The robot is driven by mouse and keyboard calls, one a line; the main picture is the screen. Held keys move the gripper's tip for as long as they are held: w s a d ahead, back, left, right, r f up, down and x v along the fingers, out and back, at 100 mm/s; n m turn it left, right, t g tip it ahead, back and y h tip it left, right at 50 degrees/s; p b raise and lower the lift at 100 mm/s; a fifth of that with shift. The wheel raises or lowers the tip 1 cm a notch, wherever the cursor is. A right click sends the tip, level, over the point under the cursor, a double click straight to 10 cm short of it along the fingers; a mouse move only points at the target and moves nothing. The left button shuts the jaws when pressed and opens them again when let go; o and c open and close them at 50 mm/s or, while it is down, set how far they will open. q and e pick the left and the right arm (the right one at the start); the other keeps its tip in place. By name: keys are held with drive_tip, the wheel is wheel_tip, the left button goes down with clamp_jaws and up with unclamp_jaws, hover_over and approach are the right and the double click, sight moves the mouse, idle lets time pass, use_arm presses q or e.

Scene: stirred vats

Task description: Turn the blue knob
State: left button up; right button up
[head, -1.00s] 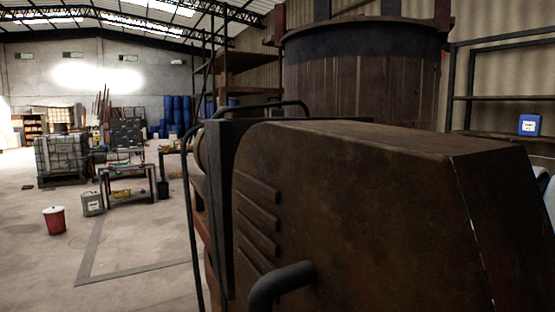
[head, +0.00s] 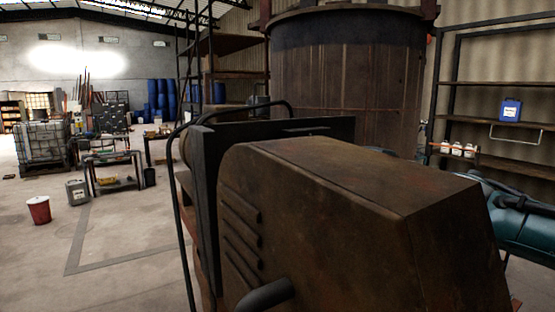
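No blue knob can be made out in the head view. A large rusty brown vat (head: 345,85) with a dark rim band stands at the back centre. In front of it a big rusty machine housing (head: 330,220) with slanted vents fills the lower middle and hides what lies behind it. Neither of my grippers shows in the view.
Metal shelves (head: 480,83) at the right hold a blue canister (head: 511,109) and white bottles (head: 457,150). A teal machine (head: 520,218) stands below them. At the left are a red bucket (head: 39,210), a grey can (head: 77,192) and a low table (head: 115,160). Floor at lower left is clear.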

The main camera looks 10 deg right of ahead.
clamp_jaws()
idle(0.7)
